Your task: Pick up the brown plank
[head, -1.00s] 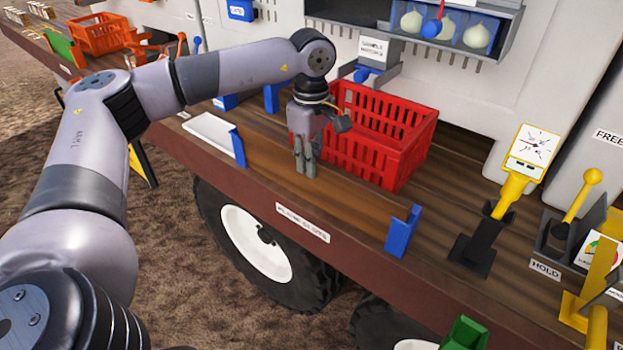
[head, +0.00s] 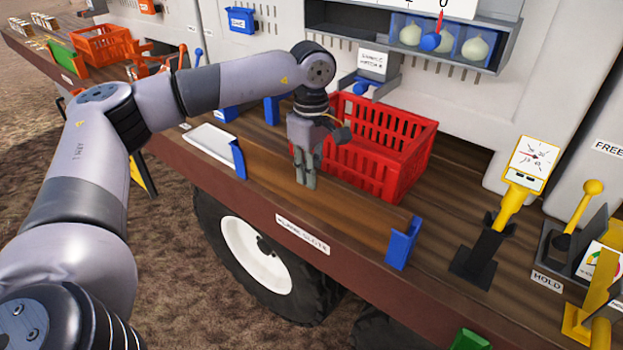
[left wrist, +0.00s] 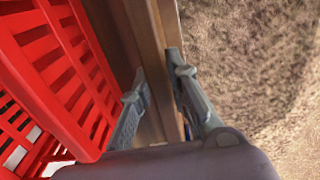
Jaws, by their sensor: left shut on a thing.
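The brown plank (head: 350,208) lies along the front of the wooden deck, between two blue slot brackets (head: 238,158) and (head: 403,243). It blends with the deck boards in colour. My left gripper (head: 305,184) points down at the plank's middle, its fingers shut on it. In the left wrist view, the fingers (left wrist: 157,68) stand on either side of a narrow brown strip, the plank (left wrist: 154,55). The plank appears still low between the brackets; I cannot tell whether it is clear of the deck. My right gripper is not in view.
A red crate (head: 385,145) stands close behind my left gripper, and its wall also shows in the left wrist view (left wrist: 62,110). A white tray (head: 207,143) lies to the left. A yellow gauge (head: 528,165) and levers stand right. The deck's front edge drops to wheels.

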